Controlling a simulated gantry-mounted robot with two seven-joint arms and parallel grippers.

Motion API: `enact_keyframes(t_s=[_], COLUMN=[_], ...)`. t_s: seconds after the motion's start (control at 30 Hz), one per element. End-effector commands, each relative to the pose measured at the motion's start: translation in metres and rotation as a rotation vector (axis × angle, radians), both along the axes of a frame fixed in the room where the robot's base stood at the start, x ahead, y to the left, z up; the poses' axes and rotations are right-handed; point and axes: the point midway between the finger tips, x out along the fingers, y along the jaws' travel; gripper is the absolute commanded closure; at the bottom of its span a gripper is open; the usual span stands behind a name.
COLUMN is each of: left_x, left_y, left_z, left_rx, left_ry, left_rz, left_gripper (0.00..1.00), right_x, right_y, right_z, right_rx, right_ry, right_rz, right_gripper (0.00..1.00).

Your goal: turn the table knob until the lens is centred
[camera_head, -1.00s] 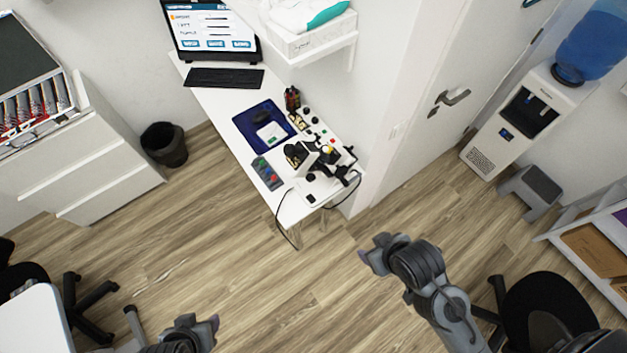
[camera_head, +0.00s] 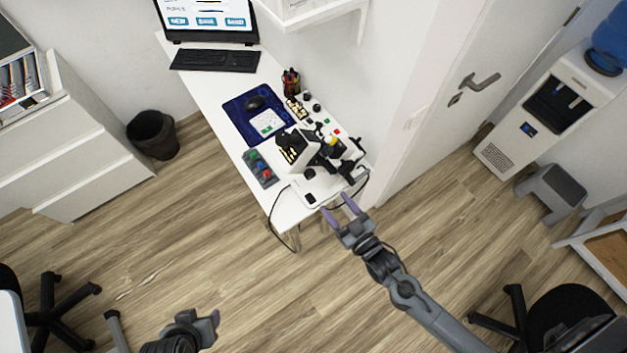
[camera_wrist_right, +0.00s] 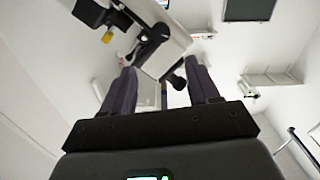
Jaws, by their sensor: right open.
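A white and black optical instrument (camera_head: 294,150) stands at the near end of the white desk (camera_head: 205,100). A small black knob (camera_head: 309,174) shows low on its front; I cannot tell whether it is the table knob. No lens can be made out. My right gripper (camera_head: 337,204) is open and empty at the desk's near corner, just short of the instrument, fingers pointing at it. In the right wrist view the instrument (camera_wrist_right: 172,48) is beyond the two fingers, and a black knob (camera_wrist_right: 177,81) shows between them. My left gripper (camera_head: 208,326) is low in the head view, away from the desk; its fingers are unclear.
A grey control box (camera_head: 260,168) with coloured buttons, a blue mat (camera_head: 236,106), a pen cup (camera_head: 290,81) and a keyboard (camera_head: 215,60) share the desk. A black cable (camera_head: 270,222) hangs off its near edge. The wall and door (camera_head: 455,60) are close on the right. Open floor lies in front.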

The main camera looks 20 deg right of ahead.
Motion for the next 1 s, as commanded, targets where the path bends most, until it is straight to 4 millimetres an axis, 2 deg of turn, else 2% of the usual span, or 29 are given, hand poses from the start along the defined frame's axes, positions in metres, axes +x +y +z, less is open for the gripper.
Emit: enact_keyframes(t_s=[0.03,0.17,0.37,0.8,1.0], left_x=[0.000,0.000,-0.001,-0.001,-0.001], left_y=[0.000,0.001,0.003,0.004,0.003], left_z=[-0.012,-0.016,-0.013,-0.009,-0.008], left_rx=[0.000,0.003,0.010,0.015,0.010], left_ry=[-0.001,-0.003,-0.004,-0.003,-0.004], left_rz=[0.000,-0.002,-0.007,-0.010,-0.007], left_gripper=[0.48,0.48,0.48,0.48,0.48], right_x=[0.002,0.007,0.026,0.092,0.107], right_y=[0.000,0.000,0.004,0.019,0.022], right_z=[-0.009,-0.012,-0.009,-0.009,-0.011], right_rx=[-0.003,-0.005,-0.003,-0.004,-0.004], right_ry=[-0.007,-0.014,-0.018,-0.016,-0.014], right_rz=[0.005,0.006,0.004,0.006,0.006], right_gripper=[0.40,0.40,0.40,0.40,0.40])
